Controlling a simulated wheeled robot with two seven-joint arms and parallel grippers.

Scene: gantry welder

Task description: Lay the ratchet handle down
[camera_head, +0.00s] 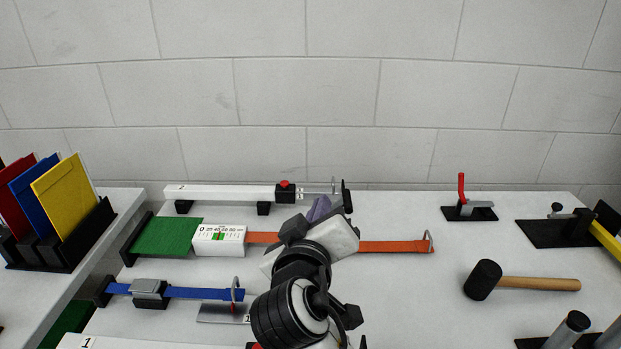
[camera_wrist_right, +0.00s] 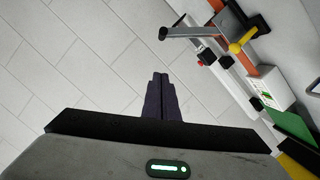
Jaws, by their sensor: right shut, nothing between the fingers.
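My right gripper (camera_head: 320,207) is shut and empty. It sits above the middle of the orange strap (camera_head: 395,246), in front of the white bar in the head view. Its dark fingers (camera_wrist_right: 160,95) are together in the right wrist view, pointing at the wall. What looks like the ratchet, a grey plate-like lever (camera_wrist_right: 232,20) with a yellow knob (camera_wrist_right: 244,40) by the orange strap, is apart from the fingertips, up and right of them. In the head view my right arm hides that part of the strap. My left gripper is not in view.
A white gauge box (camera_head: 219,240) is on the orange strap's left part. A white bar (camera_head: 225,192) lies behind. A blue strap (camera_head: 205,293) with a grey buckle is at front left. A mallet (camera_head: 530,284) and a red-handled clamp (camera_head: 461,187) are at right. Clear table lies between.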

